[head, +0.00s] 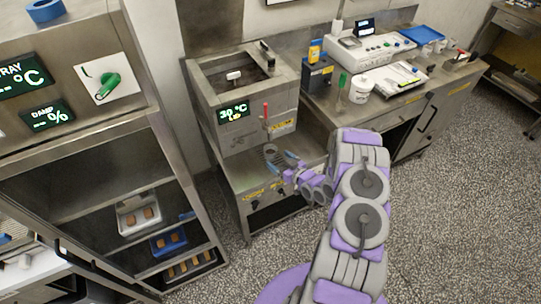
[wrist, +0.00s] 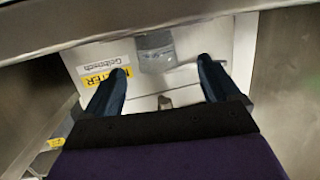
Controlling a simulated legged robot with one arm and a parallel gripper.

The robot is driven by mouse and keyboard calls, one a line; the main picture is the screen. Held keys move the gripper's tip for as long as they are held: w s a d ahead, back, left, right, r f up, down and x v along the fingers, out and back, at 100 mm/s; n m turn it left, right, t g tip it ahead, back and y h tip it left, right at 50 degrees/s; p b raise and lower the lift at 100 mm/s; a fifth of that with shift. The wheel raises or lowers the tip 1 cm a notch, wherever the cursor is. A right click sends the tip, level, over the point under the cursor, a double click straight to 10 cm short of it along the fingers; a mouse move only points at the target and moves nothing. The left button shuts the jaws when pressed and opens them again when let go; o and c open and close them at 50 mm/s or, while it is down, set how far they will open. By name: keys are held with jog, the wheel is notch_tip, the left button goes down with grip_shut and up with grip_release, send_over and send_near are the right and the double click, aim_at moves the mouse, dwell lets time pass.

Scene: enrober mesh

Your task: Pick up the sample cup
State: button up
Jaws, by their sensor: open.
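My gripper (head: 283,162) is open in front of the steel machine with the 30 °C display, over its lower shelf. In the wrist view, my gripper (wrist: 161,66) has its two dark fingers spread, with nothing held between them. A small grey, cup-like thing (wrist: 155,48) shows beyond and between the fingertips, against a white surface with a yellow label. It looks like the sample cup, but I cannot be sure of this. In the head view, a small grey thing (head: 270,151) shows just beside the fingers, apparently the same one. Whether the fingers touch it cannot be told.
The steel machine (head: 207,118) stands above the shelf, and its edge (wrist: 60,32) crosses the top of the wrist view. A rack (head: 75,190) with trays is at left. The speckled floor (head: 440,220) is clear.

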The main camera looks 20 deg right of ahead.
aim_at(274, 157)
jog(key=shift+x, duration=1.2)
jog(key=shift+w+d+f, duration=0.1)
jog(key=shift+w+d, duration=0.05)
jog(key=shift+w, duration=0.05)
jog(key=w+f+b, duration=0.1)
jog(key=w+f, duration=0.1)
jog(key=shift+w+d+b, duration=0.2)
jog(key=shift+w+b, duration=0.05)
jog(key=shift+b, duration=0.1)
jog(key=shift+w+a+f, duration=0.1)
jog(key=shift+w+a, duration=0.6)
jog(key=shift+w, duration=0.2)
jog(key=shift+w+a, duration=0.1)
jog(key=shift+a, duration=0.2)
jog(key=shift+d, duration=0.65)
jog(key=c, duration=0.6)
jog(key=shift+a, duration=0.4)
jog(key=c, duration=0.5)
